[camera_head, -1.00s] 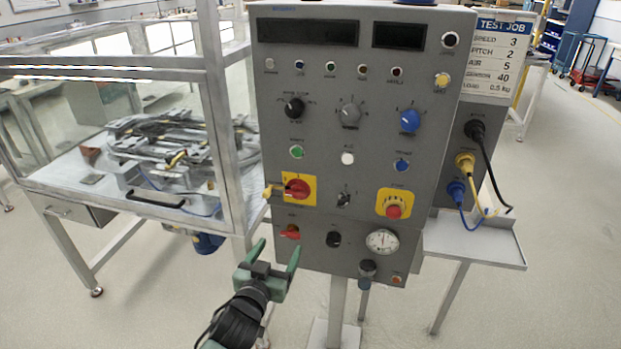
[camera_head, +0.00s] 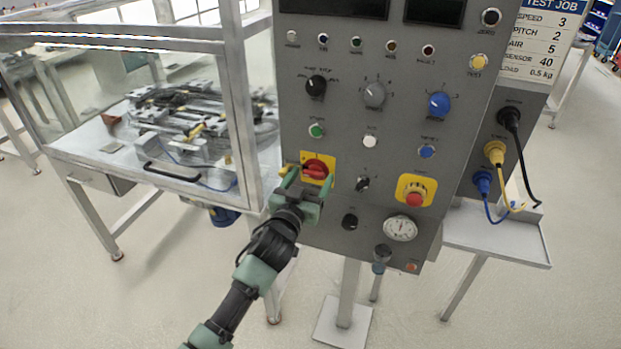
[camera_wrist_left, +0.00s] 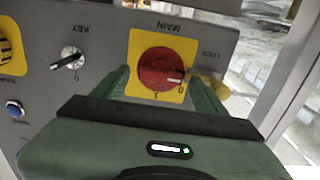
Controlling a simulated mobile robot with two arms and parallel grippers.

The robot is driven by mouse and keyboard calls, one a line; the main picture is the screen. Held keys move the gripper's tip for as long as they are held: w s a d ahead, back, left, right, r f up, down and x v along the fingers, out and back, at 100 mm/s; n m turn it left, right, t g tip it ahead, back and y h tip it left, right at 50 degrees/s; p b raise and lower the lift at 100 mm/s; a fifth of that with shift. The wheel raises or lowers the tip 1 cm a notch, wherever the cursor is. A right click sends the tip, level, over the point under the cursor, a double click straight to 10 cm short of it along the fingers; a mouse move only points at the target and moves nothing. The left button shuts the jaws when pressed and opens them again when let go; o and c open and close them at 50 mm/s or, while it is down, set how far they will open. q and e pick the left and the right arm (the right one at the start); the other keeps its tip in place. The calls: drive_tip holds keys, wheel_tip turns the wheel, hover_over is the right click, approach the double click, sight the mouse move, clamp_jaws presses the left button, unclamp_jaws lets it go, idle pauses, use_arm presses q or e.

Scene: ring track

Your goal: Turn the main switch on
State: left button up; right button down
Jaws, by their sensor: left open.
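The main switch is a red rotary knob (camera_head: 318,168) on a yellow plate at the lower left of the grey control panel. The red knob (camera_wrist_left: 160,68) shows upside down in the left wrist view, under the inverted word MAIN, with a white mark toward the right of the picture. My left gripper (camera_head: 308,183) is open just in front of and slightly below the switch. In the left wrist view its two green fingers stand either side of the knob, and I cannot tell whether they touch it. A yellow padlock-like piece (camera_wrist_left: 215,88) sits beside the plate, partly behind one finger.
A key switch (camera_head: 362,184) and a red emergency button (camera_head: 414,198) on yellow sit to the right. A gauge (camera_head: 400,228) is lower down. A framed glass enclosure (camera_head: 240,110) stands close on the left. Cables (camera_head: 513,165) hang from the panel's right side.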

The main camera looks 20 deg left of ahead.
use_arm(q)
drive_tip(key=c, duration=1.4)
drive_tip(key=shift+m, duration=0.3)
drive_tip(key=m, duration=0.2)
drive_tip(key=shift+m+p, duration=0.35)
drive_tip(key=shift+m, duration=0.05)
drive_tip(key=m, duration=0.5)
drive_tip(key=shift+d+p, duration=0.15)
drive_tip(key=shift+p, duration=0.2)
drive_tip(key=m, duration=0.5)
drive_tip(key=shift+f, duration=0.1)
drive_tip(key=shift+f+m+p, duration=0.15)
drive_tip(key=shift+m+p, duration=0.35)
drive_tip(key=shift+m, duration=1.7)
